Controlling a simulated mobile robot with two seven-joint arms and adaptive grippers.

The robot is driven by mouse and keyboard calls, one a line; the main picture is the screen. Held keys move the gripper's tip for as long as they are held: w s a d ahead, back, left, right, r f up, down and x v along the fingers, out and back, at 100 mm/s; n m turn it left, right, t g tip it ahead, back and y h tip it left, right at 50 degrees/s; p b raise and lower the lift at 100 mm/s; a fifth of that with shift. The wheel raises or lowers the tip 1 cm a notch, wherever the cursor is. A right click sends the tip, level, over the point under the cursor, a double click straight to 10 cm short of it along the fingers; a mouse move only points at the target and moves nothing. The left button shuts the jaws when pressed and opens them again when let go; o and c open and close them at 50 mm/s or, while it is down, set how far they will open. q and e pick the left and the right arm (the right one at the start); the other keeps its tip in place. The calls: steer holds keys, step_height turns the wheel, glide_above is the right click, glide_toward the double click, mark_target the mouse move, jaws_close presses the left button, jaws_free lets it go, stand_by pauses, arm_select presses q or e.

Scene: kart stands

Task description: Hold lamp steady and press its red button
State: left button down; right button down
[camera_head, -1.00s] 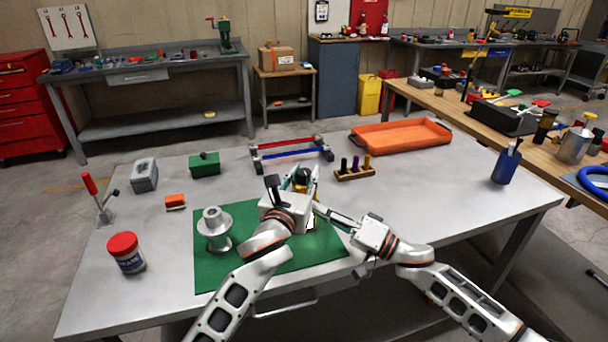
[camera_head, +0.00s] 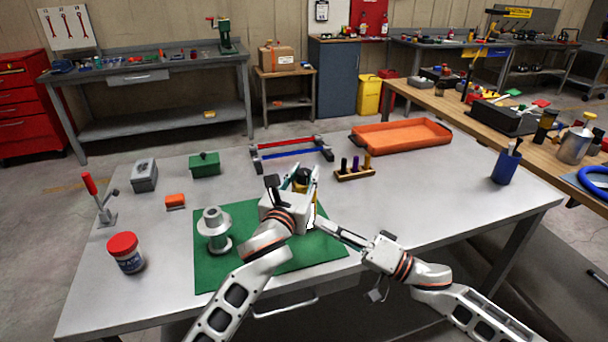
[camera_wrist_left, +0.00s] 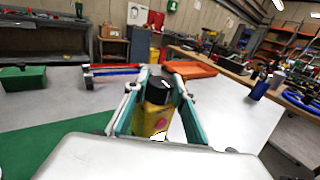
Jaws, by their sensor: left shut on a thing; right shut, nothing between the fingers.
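The lamp (camera_wrist_left: 152,112) is a yellow body with a dark top, upright between the fingers of my left gripper in the left wrist view. A red-pink button (camera_wrist_left: 161,125) shows on its side facing the wrist camera. My left gripper (camera_head: 303,176) is shut on the lamp over the far right part of the green mat (camera_head: 310,252). In the head view only a small bit of the lamp (camera_head: 302,181) shows past the gripper. My right gripper (camera_head: 322,224) is shut and empty, its tip close to the left gripper's right side; I cannot tell whether it touches the lamp.
A metal spool (camera_head: 214,230) stands on the mat's left. A red-lidded jar (camera_head: 126,254), orange block (camera_head: 175,201), green box (camera_head: 205,164), wooden peg holder (camera_head: 354,174), orange tray (camera_head: 401,136) and blue cup (camera_head: 506,165) stand around.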

stand_by(0.3)
arm_select(q)
steer(key=c, duration=1.6)
jaws_free()
steer(key=shift+s, duration=0.1)
